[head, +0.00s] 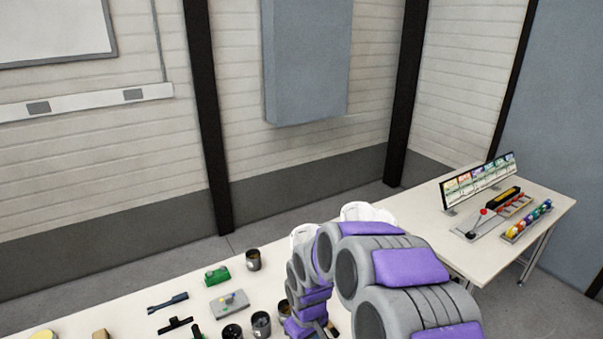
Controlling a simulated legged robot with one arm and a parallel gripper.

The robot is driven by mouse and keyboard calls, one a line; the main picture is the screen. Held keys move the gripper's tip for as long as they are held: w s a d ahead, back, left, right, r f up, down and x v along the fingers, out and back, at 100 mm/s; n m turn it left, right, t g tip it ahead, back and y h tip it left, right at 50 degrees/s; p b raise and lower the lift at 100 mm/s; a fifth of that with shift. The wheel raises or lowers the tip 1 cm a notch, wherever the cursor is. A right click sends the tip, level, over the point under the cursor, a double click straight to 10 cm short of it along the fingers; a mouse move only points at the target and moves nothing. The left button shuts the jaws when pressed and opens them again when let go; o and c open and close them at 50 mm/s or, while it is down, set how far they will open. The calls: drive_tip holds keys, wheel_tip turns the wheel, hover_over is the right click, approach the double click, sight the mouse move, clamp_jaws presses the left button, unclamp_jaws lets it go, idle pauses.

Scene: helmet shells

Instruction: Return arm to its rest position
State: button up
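My grey and purple arm rises from the lower right, bends over the near table (120,301), and its outer links run down toward the bottom edge. I cannot make out my gripper's fingers; the end of the arm is cut off or hidden at the bottom of the view. Two white helmet shells, a left one (303,232) and a right one (366,212), show partly behind my arm.
Near the arm stand several dark cups, one of them at the back (253,260), a green box (217,275) and a grey plate (229,303). A dark tool (168,303) lies left.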

drive_tip(key=s+d+r+m+b, duration=0.1)
drive_tip(key=s+d+r, duration=0.3)
drive_tip(key=s, duration=0.6)
drive_tip(key=s+d+r+m+g+b, duration=0.1)
drive_tip(key=s+d+r+m, duration=0.3)
drive_tip(key=s, duration=0.6)
drive_tip(key=s+d+r+m+b, duration=0.1)
drive_tip(key=s+d+r+m, duration=0.2)
drive_tip(key=s, duration=0.7)
wheel_tip(320, 180, up, 3)
drive_tip(key=shift+s+d+f+g, duration=0.1)
drive_tip(key=shift+s+d+g, duration=0.2)
drive_tip(key=shift+d, duration=0.95)
